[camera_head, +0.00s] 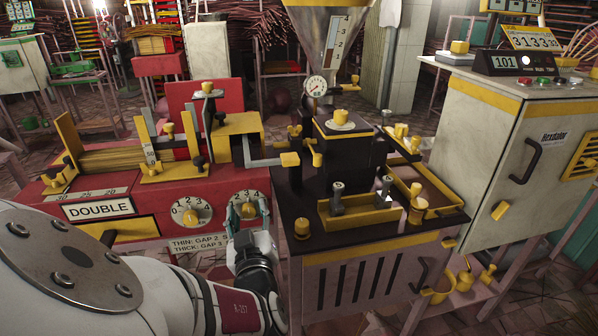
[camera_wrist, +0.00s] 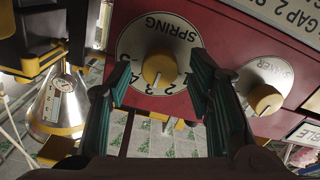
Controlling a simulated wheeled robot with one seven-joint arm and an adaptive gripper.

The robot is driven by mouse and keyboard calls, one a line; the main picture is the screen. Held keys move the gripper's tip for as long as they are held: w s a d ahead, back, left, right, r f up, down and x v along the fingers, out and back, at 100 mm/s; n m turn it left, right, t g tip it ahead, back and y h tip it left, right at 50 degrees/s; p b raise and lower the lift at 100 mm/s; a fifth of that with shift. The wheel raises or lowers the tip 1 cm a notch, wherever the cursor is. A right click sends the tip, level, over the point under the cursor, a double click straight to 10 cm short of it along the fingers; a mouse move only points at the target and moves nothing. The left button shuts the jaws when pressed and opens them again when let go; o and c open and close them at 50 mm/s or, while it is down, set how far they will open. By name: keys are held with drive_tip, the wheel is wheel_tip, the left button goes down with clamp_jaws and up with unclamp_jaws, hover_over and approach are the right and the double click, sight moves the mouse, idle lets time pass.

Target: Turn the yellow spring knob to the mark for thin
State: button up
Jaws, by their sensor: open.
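The yellow spring knob (camera_wrist: 160,70) sits on a white round dial marked SPRING (camera_wrist: 170,32) on the red machine front. The wrist view shows it upside down. A white line on the knob points roughly down in that view; the exact number it meets is hard to read. My gripper (camera_wrist: 170,85) is open, its two green fingers on either side of the knob with no clear contact. In the head view my gripper (camera_head: 248,212) partly covers this right-hand dial (camera_head: 248,199). A label (camera_head: 200,243) below reads THIN: GAP 2 and THICK: GAP 3; the rest is hidden.
A second yellow knob (camera_head: 190,216) on a numbered dial lies to the left; it also shows in the wrist view (camera_wrist: 265,100). A black-topped extruder table (camera_head: 290,238) stands close on the right. A grey cabinet (camera_head: 480,150) is farther right.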

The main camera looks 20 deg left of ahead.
drive_tip(key=shift+w+a, duration=0.1)
drive_tip(key=shift+w, duration=0.1)
clamp_jaws()
idle(0.3)
drive_tip(key=n+p, duration=0.3)
drive_tip(key=n, duration=0.1)
drive_tip(key=shift+s+a, duration=0.1)
drive_tip(key=shift+f+n+p, duration=0.1)
drive_tip(key=shift+n+p, duration=0.65)
drive_tip(key=shift+n, duration=0.75)
